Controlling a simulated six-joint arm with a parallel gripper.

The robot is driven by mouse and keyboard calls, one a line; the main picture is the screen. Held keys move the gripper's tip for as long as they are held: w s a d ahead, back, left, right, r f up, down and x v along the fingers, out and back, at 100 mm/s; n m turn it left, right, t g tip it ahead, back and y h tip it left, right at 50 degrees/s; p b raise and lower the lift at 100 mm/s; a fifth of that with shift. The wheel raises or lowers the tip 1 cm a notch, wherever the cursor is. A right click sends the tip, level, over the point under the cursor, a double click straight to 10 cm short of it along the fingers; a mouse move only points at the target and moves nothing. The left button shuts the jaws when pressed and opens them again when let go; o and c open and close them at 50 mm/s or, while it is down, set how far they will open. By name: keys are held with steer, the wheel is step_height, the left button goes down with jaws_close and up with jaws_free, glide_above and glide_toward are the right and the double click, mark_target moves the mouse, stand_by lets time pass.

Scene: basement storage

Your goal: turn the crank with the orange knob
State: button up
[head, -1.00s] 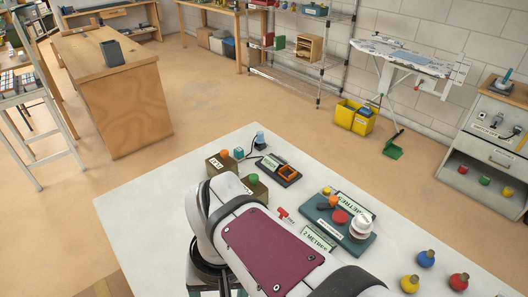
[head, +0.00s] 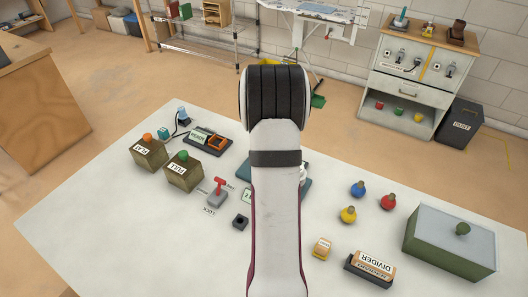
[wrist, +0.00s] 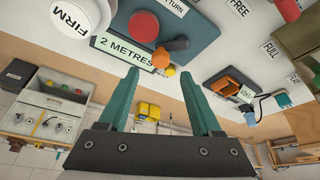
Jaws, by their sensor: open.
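In the wrist view, a crank with an orange knob (wrist: 160,58) and a dark arm sits on a teal base (wrist: 196,35). A red dome stands close beside the crank. My gripper (wrist: 160,72) is open, with its two teal fingers apart and empty. The orange knob appears in the gap between the fingertips; I cannot tell how much depth separates them.
A device with an orange frame (head: 217,142), a red-handled lock switch (head: 219,189), knobbed boxes (head: 184,172) and a green lidded box (head: 452,242) stand on the table.

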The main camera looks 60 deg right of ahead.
steer(key=x, duration=0.5)
jaws_close()
